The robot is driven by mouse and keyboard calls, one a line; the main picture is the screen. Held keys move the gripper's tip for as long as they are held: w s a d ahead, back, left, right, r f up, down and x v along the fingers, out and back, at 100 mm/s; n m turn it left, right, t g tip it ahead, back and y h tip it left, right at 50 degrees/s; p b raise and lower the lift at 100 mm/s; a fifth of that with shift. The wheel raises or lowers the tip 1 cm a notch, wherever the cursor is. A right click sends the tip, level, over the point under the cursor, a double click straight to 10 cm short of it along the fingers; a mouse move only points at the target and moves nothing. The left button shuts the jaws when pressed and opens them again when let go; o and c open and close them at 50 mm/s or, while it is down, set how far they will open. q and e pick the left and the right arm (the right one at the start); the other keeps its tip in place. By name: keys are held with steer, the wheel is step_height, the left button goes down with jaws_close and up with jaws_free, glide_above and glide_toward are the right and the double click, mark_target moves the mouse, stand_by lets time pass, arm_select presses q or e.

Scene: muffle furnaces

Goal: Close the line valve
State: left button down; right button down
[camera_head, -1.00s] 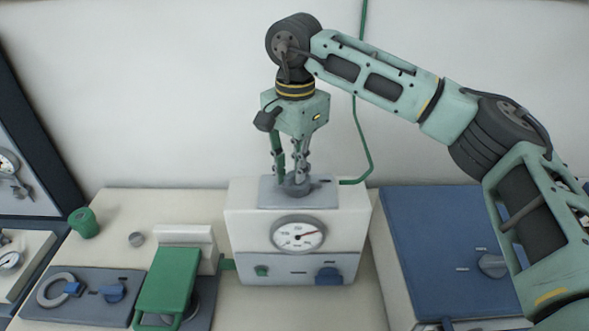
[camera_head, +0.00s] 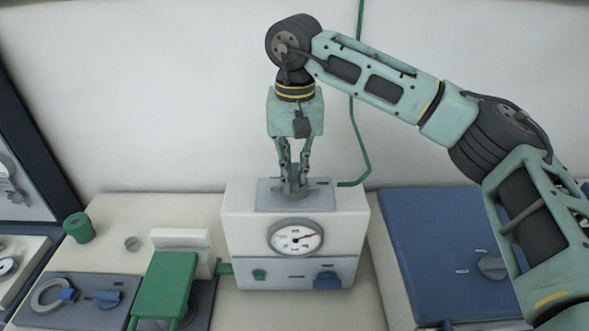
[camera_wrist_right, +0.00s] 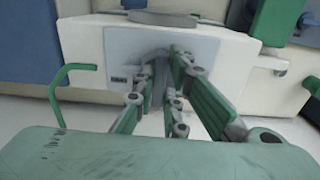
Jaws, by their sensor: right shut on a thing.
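My right gripper (camera_head: 294,188) points straight down over the top of a white box with a round gauge (camera_head: 295,238). Its fingers are shut on a small grey knob (camera_head: 294,194) on the grey plate (camera_head: 325,194) on top of the box. I take this knob for the line valve; the fingers hide most of it. In the right wrist view the fingers (camera_wrist_right: 160,90) reach down to the same grey plate (camera_wrist_right: 192,62). My left gripper is not in view.
A green hose (camera_head: 365,150) runs down the wall to the box's right side. A blue-topped unit (camera_head: 430,240) stands right. A green hinged cover (camera_head: 165,285), a panel with blue knobs (camera_head: 115,318) and a green cap (camera_head: 79,227) are left.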

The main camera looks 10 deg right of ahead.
mark_target(295, 174)
steer(key=shift+r, duration=0.2)
stand_by(0.4)
steer(key=c, duration=1.8)
jaws_free()
steer(key=shift+f, duration=0.1)
step_height(295, 174, up, 12)
